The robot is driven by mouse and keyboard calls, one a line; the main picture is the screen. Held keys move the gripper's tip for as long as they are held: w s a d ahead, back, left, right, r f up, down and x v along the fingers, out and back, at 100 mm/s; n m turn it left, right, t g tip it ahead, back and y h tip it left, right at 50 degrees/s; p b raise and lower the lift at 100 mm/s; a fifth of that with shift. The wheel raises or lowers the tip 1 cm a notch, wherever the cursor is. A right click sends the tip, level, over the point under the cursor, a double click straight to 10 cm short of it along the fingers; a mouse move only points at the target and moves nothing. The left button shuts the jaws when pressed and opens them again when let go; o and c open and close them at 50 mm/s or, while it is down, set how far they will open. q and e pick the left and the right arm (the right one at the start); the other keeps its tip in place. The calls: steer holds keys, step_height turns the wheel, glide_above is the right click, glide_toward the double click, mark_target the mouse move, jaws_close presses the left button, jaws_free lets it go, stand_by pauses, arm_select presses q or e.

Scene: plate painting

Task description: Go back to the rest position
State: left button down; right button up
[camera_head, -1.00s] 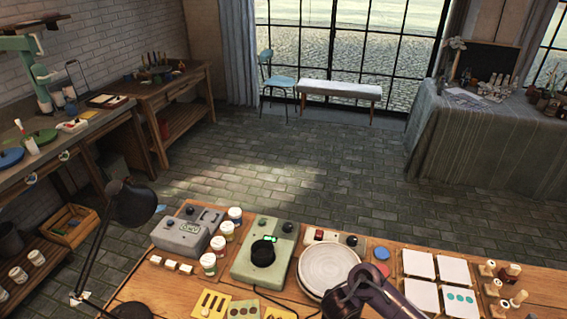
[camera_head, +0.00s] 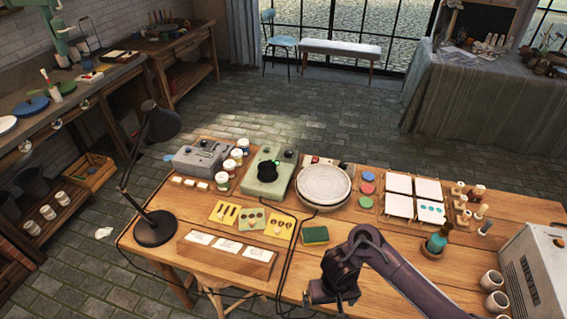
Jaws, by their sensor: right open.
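My right arm comes in from the lower right over the wooden table (camera_head: 540,215). My right gripper (camera_head: 333,297) is at the bottom middle, above the table's front part, pointing down. It is open, and nothing shows between its fingers. My left gripper is out of view. A round pale plate (camera_head: 323,182) sits on its round stand behind my right gripper. White square tiles (camera_head: 399,184) lie to the right of the plate. One tile (camera_head: 431,211) carries teal dots.
A black lamp (camera_head: 153,229) stands at the left. Cables run down the table's middle.

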steer(key=s+a+f+y+b, duration=0.1)
steer(key=s+f+y+b, duration=0.15)
steer(key=f, duration=0.65)
steer(key=s+a+f+m+y+b, duration=0.1)
steer(key=s+f+b, duration=0.2)
steer(key=f, duration=0.6)
steer(key=s+a+f+y+b, duration=0.1)
steer(key=s+f+b, duration=0.15)
steer(key=f, duration=0.65)
arm_select(q)
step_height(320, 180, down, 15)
steer(key=b, duration=0.6)
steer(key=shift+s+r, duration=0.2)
arm_select(e)
steer(key=s+d+f+n+h, duration=0.1)
steer(key=s+d+f+h, duration=0.1)
steer(key=s+d+f, duration=0.5)
steer(key=s+d+f+n+t+h, duration=0.1)
steer(key=s+d+f+h, duration=0.1)
steer(key=s+d+f, duration=0.5)
steer(key=s+f, duration=0.5)
steer(key=s, duration=0.3)
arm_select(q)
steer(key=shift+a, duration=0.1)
arm_select(e)
steer(key=shift+h, duration=0.25)
